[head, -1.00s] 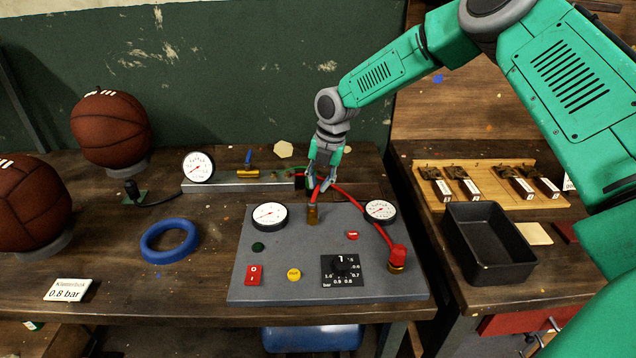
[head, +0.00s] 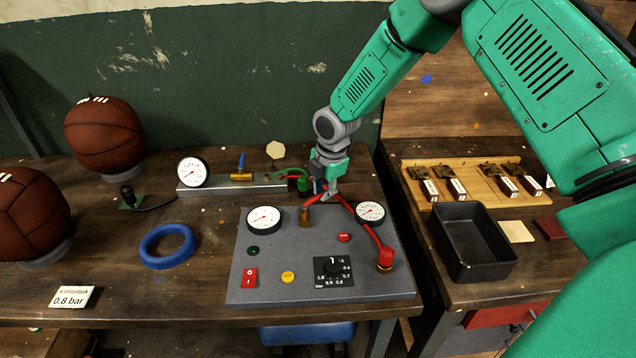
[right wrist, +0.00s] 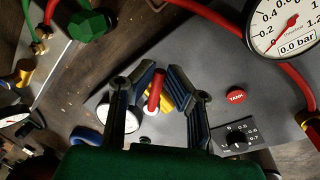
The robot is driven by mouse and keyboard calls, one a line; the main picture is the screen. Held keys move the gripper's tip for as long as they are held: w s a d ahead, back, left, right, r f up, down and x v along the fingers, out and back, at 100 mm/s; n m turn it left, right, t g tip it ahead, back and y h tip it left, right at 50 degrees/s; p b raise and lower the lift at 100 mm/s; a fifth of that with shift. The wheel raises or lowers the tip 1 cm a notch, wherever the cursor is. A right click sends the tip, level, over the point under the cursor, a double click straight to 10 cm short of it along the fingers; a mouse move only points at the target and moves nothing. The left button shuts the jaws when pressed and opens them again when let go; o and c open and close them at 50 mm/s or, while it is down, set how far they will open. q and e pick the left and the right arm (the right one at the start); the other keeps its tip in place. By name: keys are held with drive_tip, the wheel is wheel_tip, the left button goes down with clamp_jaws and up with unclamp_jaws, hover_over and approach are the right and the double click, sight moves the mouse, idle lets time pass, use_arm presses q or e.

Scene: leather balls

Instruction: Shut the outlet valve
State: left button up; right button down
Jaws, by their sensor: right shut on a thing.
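A brass valve (head: 305,217) with a red lever (head: 313,198) stands at the back of the grey panel (head: 260,285), between two white gauges. My right gripper (head: 327,191) is at the lever's free end, shut on it. In the right wrist view, the red lever (right wrist: 154,90) lies between the two dark fingers of my gripper (right wrist: 160,75), partly hidden by them. Another brass valve (head: 241,177) with an upright blue lever (head: 241,160) sits on the metal rail (head: 215,188) and is apart from the gripper. My left gripper is not in view.
A green connector (head: 304,186) and a red hose (head: 366,226) are close to the gripper. The panel has a left gauge (head: 264,219), a right gauge (head: 370,212), and a dial (head: 334,271). A blue ring (head: 167,246), basketballs and a black tray (head: 472,243) stand farther off.

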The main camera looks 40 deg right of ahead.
sight(325, 219)
drive_tip(key=s+m, duration=0.1)
drive_tip(key=m+p, duration=0.1)
drive_tip(key=m, duration=0.1)
drive_tip(key=shift+s+a+r+m+h, duration=0.15)
drive_tip(key=shift+s+a+m+h, duration=0.05)
drive_tip(key=shift+s+m+h, duration=0.15)
drive_tip(key=shift+s+a+m+h+p, duration=0.15)
drive_tip(key=shift+s+a+m+p, duration=0.2)
drive_tip(key=shift+m, duration=0.6)
drive_tip(key=shift+s+a+m+h+p, duration=0.1)
drive_tip(key=shift+s+m+p, duration=0.3)
drive_tip(key=shift+m, duration=0.5)
drive_tip(key=c, duration=1.6)
unclamp_jaws()
drive_tip(key=shift+a, duration=0.1)
